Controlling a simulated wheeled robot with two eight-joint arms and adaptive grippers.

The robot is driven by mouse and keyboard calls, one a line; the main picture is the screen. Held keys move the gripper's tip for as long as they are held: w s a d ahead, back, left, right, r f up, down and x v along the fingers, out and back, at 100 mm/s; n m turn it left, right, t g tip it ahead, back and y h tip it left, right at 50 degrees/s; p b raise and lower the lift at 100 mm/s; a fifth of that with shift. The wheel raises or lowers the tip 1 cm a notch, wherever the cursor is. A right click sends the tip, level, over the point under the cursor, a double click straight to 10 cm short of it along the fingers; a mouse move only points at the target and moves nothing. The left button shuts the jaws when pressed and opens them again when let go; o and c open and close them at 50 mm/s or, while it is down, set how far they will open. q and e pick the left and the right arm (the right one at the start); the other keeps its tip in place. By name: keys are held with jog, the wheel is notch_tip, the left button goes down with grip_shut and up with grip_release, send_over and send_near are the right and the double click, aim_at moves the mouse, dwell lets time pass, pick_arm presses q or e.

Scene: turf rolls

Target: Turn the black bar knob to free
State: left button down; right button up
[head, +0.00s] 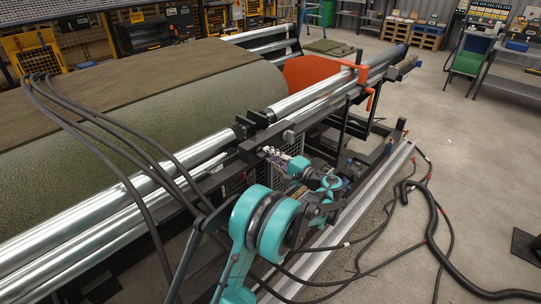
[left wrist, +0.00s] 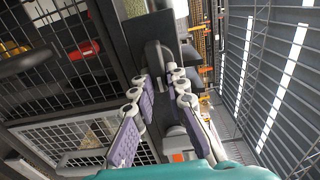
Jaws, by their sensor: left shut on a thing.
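The black bar knob (left wrist: 154,55) shows in the left wrist view, upright in the picture against a dark plate (left wrist: 150,32). My left gripper (left wrist: 162,80) has its purple-padded fingers on either side of the knob's near end and is shut on it. In the head view my left gripper (head: 272,153) reaches the side of the roller machine, just below the silver rollers. The knob cannot be made out clearly there. My right gripper is not in view.
A big green turf roll (head: 150,115) lies behind long silver rollers (head: 175,170). Black hoses (head: 95,120) arch over them. An orange crank (head: 368,82) is at the far end. Cables (head: 415,190) lie on the floor at right, where open floor (head: 455,160) shows.

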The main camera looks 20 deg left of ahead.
pick_arm(q)
jog(key=c, duration=1.5)
grip_release()
jog(key=shift+c, duration=0.2)
jog(key=shift+d, duration=0.1)
jog(key=v, duration=1.2)
